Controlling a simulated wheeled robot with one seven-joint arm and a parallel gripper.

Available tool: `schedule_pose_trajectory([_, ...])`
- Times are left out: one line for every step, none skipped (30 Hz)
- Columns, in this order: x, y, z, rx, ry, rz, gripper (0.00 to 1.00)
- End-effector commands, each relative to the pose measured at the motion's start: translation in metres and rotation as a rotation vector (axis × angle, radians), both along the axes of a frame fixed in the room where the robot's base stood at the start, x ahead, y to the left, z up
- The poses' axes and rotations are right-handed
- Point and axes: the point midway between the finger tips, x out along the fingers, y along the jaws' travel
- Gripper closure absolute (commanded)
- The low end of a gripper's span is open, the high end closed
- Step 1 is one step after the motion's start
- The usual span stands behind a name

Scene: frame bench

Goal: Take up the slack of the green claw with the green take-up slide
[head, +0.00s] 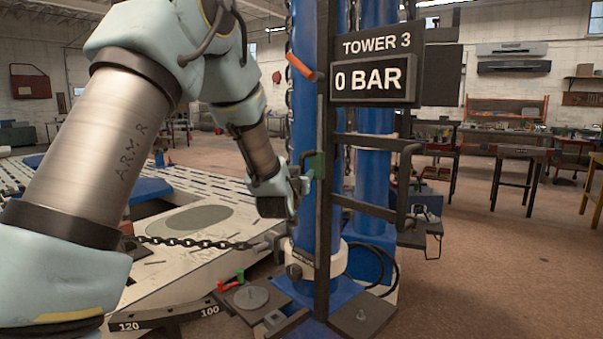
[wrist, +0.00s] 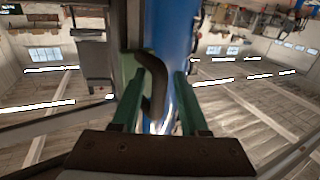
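The green take-up slide (head: 316,165) sits on the dark upright rail of the blue tower in the head view. My gripper (head: 299,187) is right beside it, on its left and slightly lower. In the wrist view my gripper's two green fingers (wrist: 160,105) stand apart, with a dark curved handle (wrist: 154,85) between them, nearer the left finger. A pale green surface (wrist: 127,68) shows behind the handle. Whether the fingers touch the handle cannot be told. I cannot make out the green claw for certain; a dark chain (head: 195,242) runs level to the tower's foot.
The tower sign (head: 376,76) reads "TOWER 3" and "0 BAR". A red-orange handle (head: 303,66) sticks out high on the rail. Small red and green levers (head: 229,284) stand near the tower's foot. A dark frame (head: 375,205) juts to the right. Open floor lies at right.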

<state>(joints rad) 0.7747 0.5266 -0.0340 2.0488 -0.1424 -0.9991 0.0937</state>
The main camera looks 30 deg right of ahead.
Motion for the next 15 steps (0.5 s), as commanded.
schedule_pose_trajectory([0.0,0.0,0.001,-0.002,-0.002,0.0,0.49])
schedule_pose_trajectory([0.0,0.0,0.002,-0.003,-0.003,0.0,0.48])
schedule_pose_trajectory([0.0,0.0,0.002,-0.003,-0.004,0.0,0.48])
schedule_pose_trajectory([0.0,-0.001,0.003,-0.004,-0.005,0.0,0.48])
schedule_pose_trajectory([0.0,-0.001,0.003,-0.004,-0.005,0.0,0.48])
schedule_pose_trajectory([0.0,-0.001,0.004,-0.004,-0.005,0.0,0.48])
schedule_pose_trajectory([0.0,-0.001,0.004,-0.005,-0.006,0.0,0.48])
schedule_pose_trajectory([0.0,-0.001,0.004,-0.005,-0.006,0.0,0.48])
schedule_pose_trajectory([0.0,0.0,0.004,-0.006,-0.007,0.0,0.48])
schedule_pose_trajectory([-0.001,0.0,0.004,-0.006,-0.007,0.0,0.48])
schedule_pose_trajectory([-0.002,0.002,0.004,-0.006,-0.008,0.0,0.48])
schedule_pose_trajectory([-0.005,0.004,0.004,-0.006,-0.008,-0.001,0.48])
schedule_pose_trajectory([-0.008,0.006,0.003,-0.006,-0.008,-0.001,0.48])
schedule_pose_trajectory([-0.011,0.008,0.003,-0.007,-0.007,-0.001,0.48])
schedule_pose_trajectory([-0.016,0.012,0.003,-0.007,-0.007,-0.001,0.48])
